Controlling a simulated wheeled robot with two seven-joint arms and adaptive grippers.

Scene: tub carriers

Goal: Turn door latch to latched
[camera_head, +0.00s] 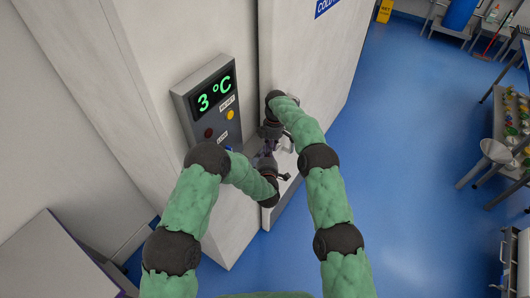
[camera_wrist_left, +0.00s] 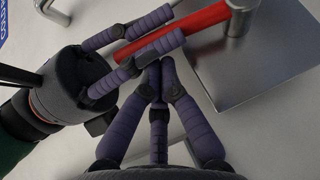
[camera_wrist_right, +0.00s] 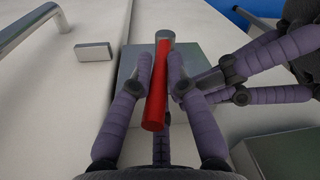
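A red latch handle (camera_wrist_right: 158,95) is joined to a grey metal pivot (camera_wrist_right: 165,37) on a square metal plate (camera_wrist_right: 200,30). It also shows slanted in the left wrist view (camera_wrist_left: 205,20). My right gripper (camera_wrist_right: 160,68) has its purple fingers close on both sides of the red handle, apparently shut on it. My left gripper (camera_wrist_left: 155,70) has its fingertips together, empty, just beside the right gripper's lower finger; whether they touch is unclear. In the head view my arms mostly hide the latch and both grippers, beside the pale cold-room door (camera_head: 305,50).
A grey control panel (camera_head: 205,105) reading 3 °C stands left of my arms. In the right wrist view a metal pull handle (camera_wrist_right: 30,27) and a small grey block (camera_wrist_right: 93,50) are at the left. The blue floor (camera_head: 410,130) is open; shelves and carts stand far right.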

